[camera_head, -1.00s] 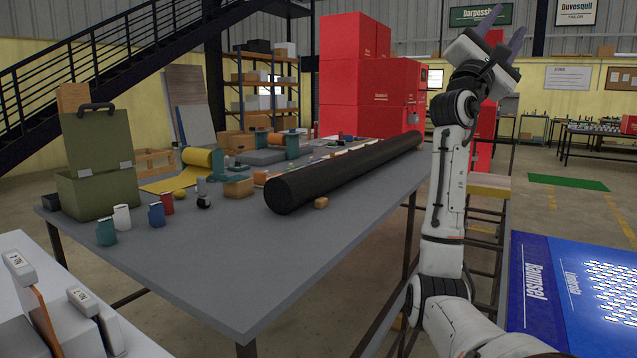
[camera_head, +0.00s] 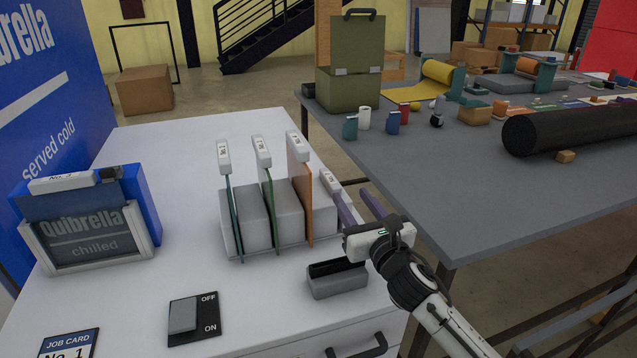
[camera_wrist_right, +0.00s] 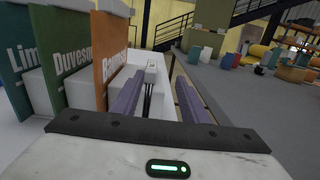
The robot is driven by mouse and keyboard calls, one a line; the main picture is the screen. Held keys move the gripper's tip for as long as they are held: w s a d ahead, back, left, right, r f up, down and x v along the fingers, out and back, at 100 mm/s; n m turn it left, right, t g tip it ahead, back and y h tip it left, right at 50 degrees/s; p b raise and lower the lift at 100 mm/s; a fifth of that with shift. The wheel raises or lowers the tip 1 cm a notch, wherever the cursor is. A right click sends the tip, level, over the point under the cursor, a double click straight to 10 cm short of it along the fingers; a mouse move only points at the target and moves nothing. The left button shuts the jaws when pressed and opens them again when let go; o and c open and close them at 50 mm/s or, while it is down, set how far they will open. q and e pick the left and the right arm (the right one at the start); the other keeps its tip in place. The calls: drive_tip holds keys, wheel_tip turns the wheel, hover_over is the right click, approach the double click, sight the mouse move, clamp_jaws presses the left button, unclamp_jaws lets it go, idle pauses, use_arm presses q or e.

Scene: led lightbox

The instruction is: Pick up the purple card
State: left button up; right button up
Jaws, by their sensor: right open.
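A card with a white top label (camera_head: 335,184) stands in the rightmost slot of the grey card rack (camera_head: 259,217), lower than its neighbours. By place it seems to be the purple card, but its coloured face is hidden. In the right wrist view its label (camera_wrist_right: 151,70) and thin edge show between my fingers. My right gripper (camera_head: 352,195) is open, its two purple fingers beside the card's upper part, one on each side. Contact cannot be told. It also shows in the right wrist view (camera_wrist_right: 158,82). My left gripper is not in view.
Green (camera_head: 269,204), teal (camera_head: 232,217) and orange (camera_head: 301,190) cards stand left of it. A small grey holder (camera_head: 338,285), an ON/OFF switch (camera_head: 194,317) and a Quibrella lightbox (camera_head: 90,240) share the white counter (camera_head: 175,160). A grey table (camera_head: 450,170) lies right.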

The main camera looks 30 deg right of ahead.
sight(331, 179)
drive_tip(key=w, duration=0.4)
drive_tip(key=shift+w+f, duration=0.15)
drive_tip(key=shift+f, duration=0.15)
drive_tip(key=shift+a+r+x, duration=0.15)
drive_tip(key=shift+a+x, duration=0.05)
drive_tip(key=shift+x, duration=1.3)
drive_tip(key=shift+a+r+x, duration=0.1)
drive_tip(key=shift+a+x, duration=0.05)
drive_tip(key=shift+x, duration=1.3)
drive_tip(key=shift+c, duration=0.5)
clamp_jaws()
